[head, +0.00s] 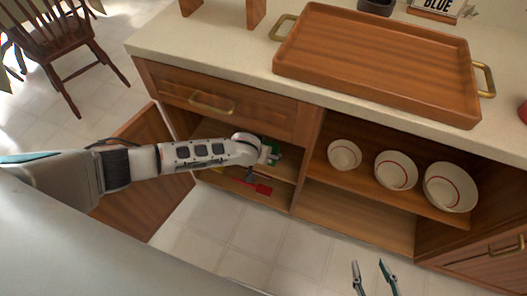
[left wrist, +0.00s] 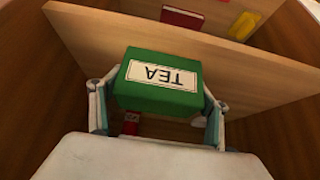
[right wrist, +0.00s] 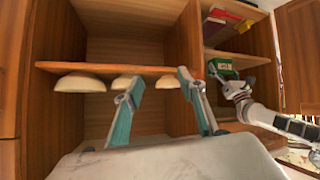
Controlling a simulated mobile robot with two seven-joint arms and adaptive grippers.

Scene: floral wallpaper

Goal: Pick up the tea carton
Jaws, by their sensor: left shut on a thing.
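The tea carton is a green box with a white TEA label, seen in the left wrist view (left wrist: 160,85). My left gripper (left wrist: 155,102) is shut on it, with one finger on each side. In the head view my left arm reaches into the open cabinet, and only a little of the green carton (head: 276,151) shows at the gripper (head: 267,154). The right wrist view also shows the carton (right wrist: 222,66) in the left gripper at the shelf. My right gripper (head: 370,267) is open and empty, low in front of the cabinet; its spread fingers show in the right wrist view (right wrist: 157,86).
A cabinet door (head: 155,200) stands open beside my left arm. A shelf board (left wrist: 200,60) is close to the carton, with a red item (left wrist: 182,18) and a yellow item (left wrist: 245,25) beyond. Bowls (head: 396,170) fill the right shelf. A wooden tray (head: 385,55) lies on the counter.

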